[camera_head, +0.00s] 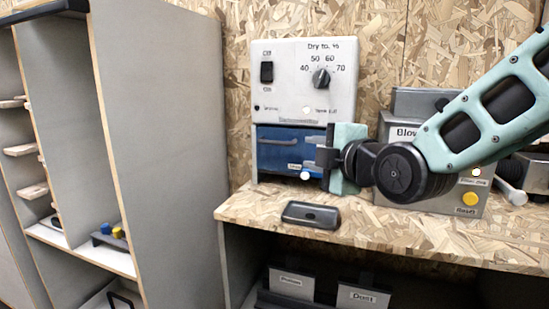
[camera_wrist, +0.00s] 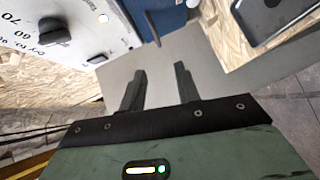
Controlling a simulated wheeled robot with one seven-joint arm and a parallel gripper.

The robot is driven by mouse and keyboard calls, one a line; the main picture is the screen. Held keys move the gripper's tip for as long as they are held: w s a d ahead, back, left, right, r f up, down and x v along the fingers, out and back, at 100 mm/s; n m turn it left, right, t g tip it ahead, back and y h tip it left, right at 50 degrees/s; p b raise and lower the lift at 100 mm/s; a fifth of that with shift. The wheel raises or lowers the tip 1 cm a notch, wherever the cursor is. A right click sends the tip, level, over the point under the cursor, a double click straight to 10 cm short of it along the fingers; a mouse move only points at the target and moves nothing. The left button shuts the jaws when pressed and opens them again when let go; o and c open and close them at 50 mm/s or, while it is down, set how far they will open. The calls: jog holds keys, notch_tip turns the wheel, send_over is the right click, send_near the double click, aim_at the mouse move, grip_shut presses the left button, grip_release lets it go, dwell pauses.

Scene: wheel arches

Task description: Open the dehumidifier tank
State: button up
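The dehumidifier (camera_head: 285,85) is a white box standing on the bench against the chipboard wall. Its blue tank (camera_head: 275,157) sits in the lower front, with a grey bar handle (camera_head: 292,142) across it. The tank appears closed; its right side is hidden by my gripper. My gripper (camera_head: 318,160) is at the right part of the tank front. In the wrist view my gripper (camera_wrist: 160,82) has its two dark fingers apart with nothing between them. The blue tank (camera_wrist: 172,18) and handle (camera_wrist: 152,28) lie beyond the fingertips, apart from them.
A dark shallow tray (camera_head: 311,215) lies on the bench (camera_head: 390,237) below the tank. A grey blower box (camera_head: 440,195) with a yellow button stands at the right, behind my arm. A grey shelf unit (camera_head: 160,150) stands at the left. Labelled bins (camera_head: 292,285) are under the bench.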

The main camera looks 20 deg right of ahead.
jog(key=p, duration=0.9)
send_near(277, 144)
jog(key=shift+s+d+r, duration=0.15)
jog(key=shift+s+r, duration=0.3)
jog(key=shift+s, duration=0.2)
jog(key=p, duration=0.3)
jog(key=shift+w+f, duration=0.1)
jog(key=shift+w, duration=0.05)
jog(key=x, duration=1.1)
jog(key=shift+w+f, duration=0.2)
jog(key=shift+w, duration=0.15)
grip_shut()
